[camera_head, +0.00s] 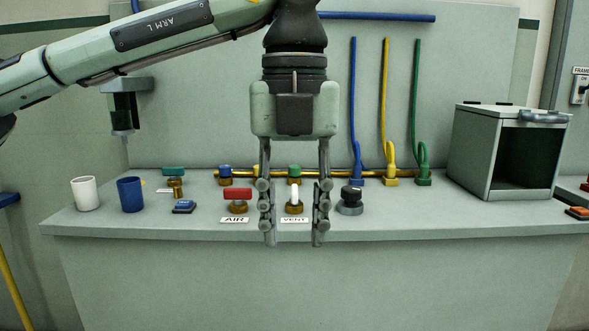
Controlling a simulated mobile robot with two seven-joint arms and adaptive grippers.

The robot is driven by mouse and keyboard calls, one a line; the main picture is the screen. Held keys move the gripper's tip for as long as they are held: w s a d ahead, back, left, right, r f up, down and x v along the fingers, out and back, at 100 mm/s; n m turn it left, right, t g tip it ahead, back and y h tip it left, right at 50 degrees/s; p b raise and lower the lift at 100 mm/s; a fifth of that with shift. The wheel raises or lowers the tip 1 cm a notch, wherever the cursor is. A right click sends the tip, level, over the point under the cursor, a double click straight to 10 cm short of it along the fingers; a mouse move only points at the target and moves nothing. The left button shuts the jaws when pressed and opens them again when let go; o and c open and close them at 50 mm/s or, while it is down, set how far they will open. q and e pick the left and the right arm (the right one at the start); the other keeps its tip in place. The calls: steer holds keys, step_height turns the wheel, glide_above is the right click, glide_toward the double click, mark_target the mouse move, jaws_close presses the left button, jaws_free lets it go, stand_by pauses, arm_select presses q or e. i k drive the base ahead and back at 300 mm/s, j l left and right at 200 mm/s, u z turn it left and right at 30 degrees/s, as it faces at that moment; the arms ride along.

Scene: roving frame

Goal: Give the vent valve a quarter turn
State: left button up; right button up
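The vent valve (294,208) has a brass body and a narrow white handle that points toward and away from me. It stands on the bench behind the label VENT (294,220). My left gripper (294,240) hangs down from above, open and empty. In the picture its fingers are on either side of the vent valve, apart from it; how far they are from it in depth I cannot tell. My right gripper is not in view.
The air valve (237,194) with a red handle set crosswise is close on the left. A black knob (351,194) is close on the right. Hoses and a brass pipe run behind.

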mark_target(293, 200)
steer(key=i, duration=1.05)
